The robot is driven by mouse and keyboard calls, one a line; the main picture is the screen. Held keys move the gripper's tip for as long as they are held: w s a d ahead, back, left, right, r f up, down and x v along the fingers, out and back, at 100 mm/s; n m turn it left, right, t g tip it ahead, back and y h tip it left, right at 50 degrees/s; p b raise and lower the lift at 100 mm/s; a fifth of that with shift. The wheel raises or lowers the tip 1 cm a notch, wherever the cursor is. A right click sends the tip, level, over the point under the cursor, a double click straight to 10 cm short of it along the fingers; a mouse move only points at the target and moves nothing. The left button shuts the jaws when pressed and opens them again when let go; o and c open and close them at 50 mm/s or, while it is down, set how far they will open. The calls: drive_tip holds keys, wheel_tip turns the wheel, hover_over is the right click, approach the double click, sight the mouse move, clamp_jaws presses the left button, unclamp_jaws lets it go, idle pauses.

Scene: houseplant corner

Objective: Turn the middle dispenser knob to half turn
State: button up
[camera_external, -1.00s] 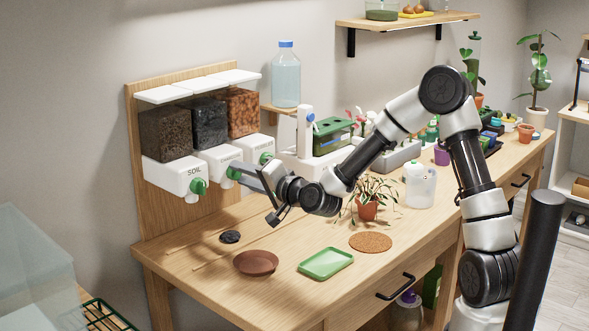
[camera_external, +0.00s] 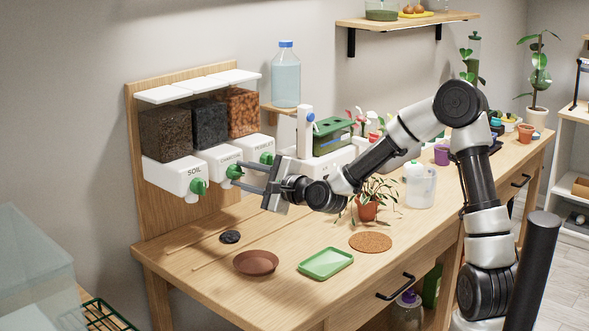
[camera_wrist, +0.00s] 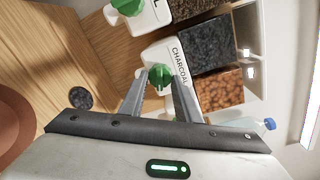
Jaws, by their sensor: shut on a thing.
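The middle dispenser (camera_external: 209,123) holds dark charcoal behind a clear wall and has a white spout body labelled CHARCOAL. Its green knob (camera_external: 234,172) faces out from the wall. My gripper (camera_external: 240,174) is at this knob, its two grey fingers one above the other. In the wrist view the green knob (camera_wrist: 159,77) sits between my fingertips, and my gripper (camera_wrist: 163,79) is shut on it. The fingers partly hide the knob's sides. I cannot read its exact turn angle.
The soil dispenser's knob (camera_external: 198,186) is close on the left and the third dispenser's knob (camera_external: 266,158) close on the right. Below on the bench are a brown saucer (camera_external: 256,262), a green tray (camera_external: 326,263) and a dark disc (camera_external: 230,237). A potted plant (camera_external: 367,210) stands under my forearm.

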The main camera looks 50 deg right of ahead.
drive_tip(key=m, duration=0.3)
drive_tip(key=shift+m+y, duration=0.3)
drive_tip(key=m, duration=0.3)
drive_tip(key=shift+f, duration=0.15)
drive_tip(key=shift+m+t, duration=0.4)
drive_tip(key=shift+m, duration=2.9)
drive_tip(key=shift+a, duration=0.1)
drive_tip(key=o, duration=1)
drive_tip(key=shift+o, duration=0.2)
